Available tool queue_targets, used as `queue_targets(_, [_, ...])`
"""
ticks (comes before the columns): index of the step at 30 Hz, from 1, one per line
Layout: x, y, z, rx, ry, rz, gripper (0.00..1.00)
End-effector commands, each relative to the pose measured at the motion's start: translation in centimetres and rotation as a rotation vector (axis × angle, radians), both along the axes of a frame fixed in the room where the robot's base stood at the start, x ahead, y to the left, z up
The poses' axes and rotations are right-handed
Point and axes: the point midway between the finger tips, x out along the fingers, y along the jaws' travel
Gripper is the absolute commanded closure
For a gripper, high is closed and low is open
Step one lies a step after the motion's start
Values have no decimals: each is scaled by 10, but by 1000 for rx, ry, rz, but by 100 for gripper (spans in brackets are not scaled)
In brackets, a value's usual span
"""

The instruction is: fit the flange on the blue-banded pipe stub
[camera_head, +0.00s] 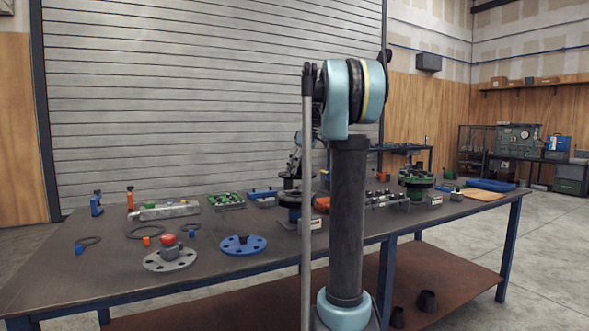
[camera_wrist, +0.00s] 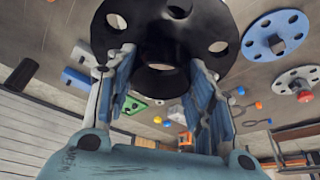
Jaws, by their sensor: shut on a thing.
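A black flange with bolt holes (camera_wrist: 113,58) fills the top of the wrist view. My gripper (camera_wrist: 163,68) is shut on its raised hub, with one finger on each side. In the head view, my gripper (camera_head: 292,172) is partly hidden behind my arm, above a dark round flange (camera_head: 289,197) at the table's far middle. A dark stand with some blue (camera_head: 294,214) is directly below that flange. I take it for the blue-banded pipe stub, but it is small and partly covered. I cannot tell whether the flange touches it.
A green-topped stand (camera_head: 416,179) is at right. Trays, including a grey tray (camera_head: 165,211), line the back. Bare tabletop (camera_head: 75,270) shows at front left.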

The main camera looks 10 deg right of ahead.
Motion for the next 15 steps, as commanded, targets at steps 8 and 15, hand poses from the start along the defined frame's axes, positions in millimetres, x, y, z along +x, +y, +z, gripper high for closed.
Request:
queue_targets(8, [0, 7, 0, 0, 0, 9, 93])
queue_targets(15, [0, 8, -8, 0, 0, 10, 93])
